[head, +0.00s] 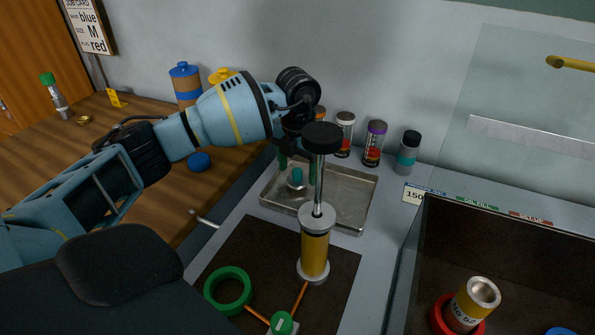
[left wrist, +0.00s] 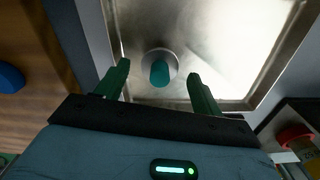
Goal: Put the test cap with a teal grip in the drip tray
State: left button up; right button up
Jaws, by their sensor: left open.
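The test cap (head: 297,179) has a teal grip on a pale round base. It stands upright in the left part of the metal drip tray (head: 352,205). In the left wrist view the cap (left wrist: 160,72) is seen from above, on the tray floor (left wrist: 235,45). My left gripper (head: 297,167) is over the tray and open, with its green fingers (left wrist: 159,78) apart on either side of the cap. Neither finger visibly touches the teal grip. The black-handled pump partly hides the gripper and tray in the head view. My right gripper is not in view.
A yellow pump (head: 315,255) with a tall black handle stands on the dark mat (head: 240,262) just in front of the tray. Spray cans (head: 374,143) and a teal-banded bottle (head: 408,153) line the wall behind. A dark bin (head: 510,235) is at right.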

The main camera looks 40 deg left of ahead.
aim_at(298, 170)
pick_arm(q)
notch_tip(298, 170, up, 11)
dwell(0.3)
